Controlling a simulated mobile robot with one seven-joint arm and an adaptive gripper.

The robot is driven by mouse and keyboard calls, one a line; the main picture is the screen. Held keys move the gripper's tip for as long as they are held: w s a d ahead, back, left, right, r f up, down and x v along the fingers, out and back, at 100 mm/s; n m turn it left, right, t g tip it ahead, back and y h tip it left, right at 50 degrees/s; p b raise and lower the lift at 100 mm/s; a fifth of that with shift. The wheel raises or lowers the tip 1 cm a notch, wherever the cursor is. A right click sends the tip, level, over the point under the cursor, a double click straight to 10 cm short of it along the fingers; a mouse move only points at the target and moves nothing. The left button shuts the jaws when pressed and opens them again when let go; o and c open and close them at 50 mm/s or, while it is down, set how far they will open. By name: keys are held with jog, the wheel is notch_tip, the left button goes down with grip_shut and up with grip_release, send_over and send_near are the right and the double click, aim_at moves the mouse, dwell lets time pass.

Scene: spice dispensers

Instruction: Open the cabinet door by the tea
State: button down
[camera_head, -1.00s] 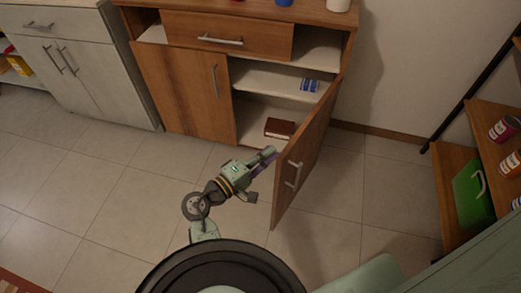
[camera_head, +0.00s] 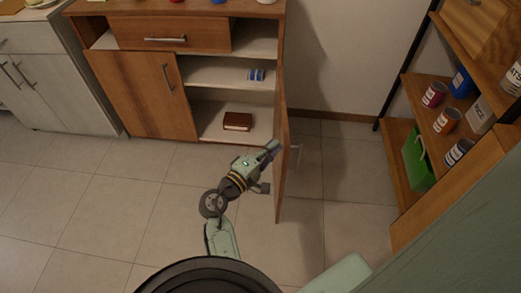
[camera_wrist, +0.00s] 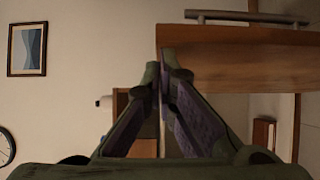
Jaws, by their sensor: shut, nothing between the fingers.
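The wooden cabinet door (camera_head: 282,165) stands wide open, hinged at the cabinet's right side and seen nearly edge-on. Its metal handle (camera_head: 296,156) is on the right, outer face. My gripper (camera_head: 275,146) is shut and empty at the inner, left side of the door, close to its free edge; I cannot tell whether it touches. In the wrist view, the shut fingertips (camera_wrist: 160,78) are at the edge of a wooden panel, apparently the door (camera_wrist: 230,43). A blue-and-white box (camera_head: 256,74) lies on the middle shelf, and a brown box (camera_head: 238,121) on the bottom shelf. Neither label is readable.
The cabinet's left door (camera_head: 140,95) and drawer (camera_head: 170,37) are shut. A grey cabinet (camera_head: 45,85) stands at the left. At the right, a wooden shelf unit (camera_head: 398,150) holds several cans and a green box (camera_head: 416,160). The tiled floor around the door is clear.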

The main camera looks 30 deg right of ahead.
aim_at(285, 148)
jog(key=shift+s+d, duration=0.55)
jog(key=shift+d, duration=0.25)
jog(key=shift+s+d, duration=0.5)
jog(key=shift+d, duration=0.25)
jog(key=shift+a, duration=0.1)
